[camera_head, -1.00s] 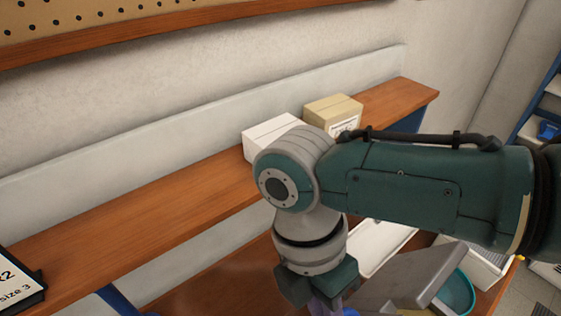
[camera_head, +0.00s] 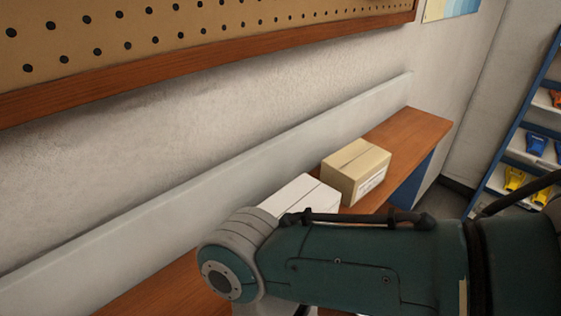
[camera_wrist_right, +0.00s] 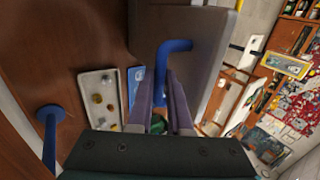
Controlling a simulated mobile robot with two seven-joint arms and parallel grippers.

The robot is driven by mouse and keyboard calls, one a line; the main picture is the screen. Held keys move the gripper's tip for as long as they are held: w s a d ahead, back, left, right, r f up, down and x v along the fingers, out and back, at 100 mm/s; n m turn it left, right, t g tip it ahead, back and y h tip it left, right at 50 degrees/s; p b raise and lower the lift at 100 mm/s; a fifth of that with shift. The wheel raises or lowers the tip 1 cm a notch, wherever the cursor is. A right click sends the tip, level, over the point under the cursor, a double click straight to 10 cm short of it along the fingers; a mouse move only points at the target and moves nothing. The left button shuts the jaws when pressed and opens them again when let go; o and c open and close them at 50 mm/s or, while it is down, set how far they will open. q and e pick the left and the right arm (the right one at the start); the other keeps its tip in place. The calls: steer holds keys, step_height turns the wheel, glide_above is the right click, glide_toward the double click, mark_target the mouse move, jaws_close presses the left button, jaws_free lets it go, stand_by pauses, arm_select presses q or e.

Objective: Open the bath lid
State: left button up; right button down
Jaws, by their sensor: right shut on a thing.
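In the right wrist view, the bath lid (camera_wrist_right: 205,30) is a large grey panel at the top, with a blue bent handle (camera_wrist_right: 176,46) on it. My right gripper (camera_wrist_right: 165,80) has two purple fingers closed on the lower end of this handle. The lid looks raised and tilted, but its exact angle is hard to tell. The bath itself cannot be made out. In the head view, my right arm comes in from the right, and its gripper and the lid are out of frame. My left gripper is in neither view.
A tray with small parts (camera_wrist_right: 98,95) lies on the brown bench top, with a blue upright post (camera_wrist_right: 48,125) to its left. In the head view, a tan box (camera_head: 356,170) and a white box (camera_head: 300,196) stand on the wooden shelf (camera_head: 412,137) behind my arm.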

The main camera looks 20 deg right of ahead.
steer(key=shift+s, duration=0.1)
stand_by(0.3)
steer(key=c, duration=0.8)
jaws_free()
steer(key=shift+c, duration=0.2)
steer(key=v, duration=1)
steer(key=shift+b, duration=0.3)
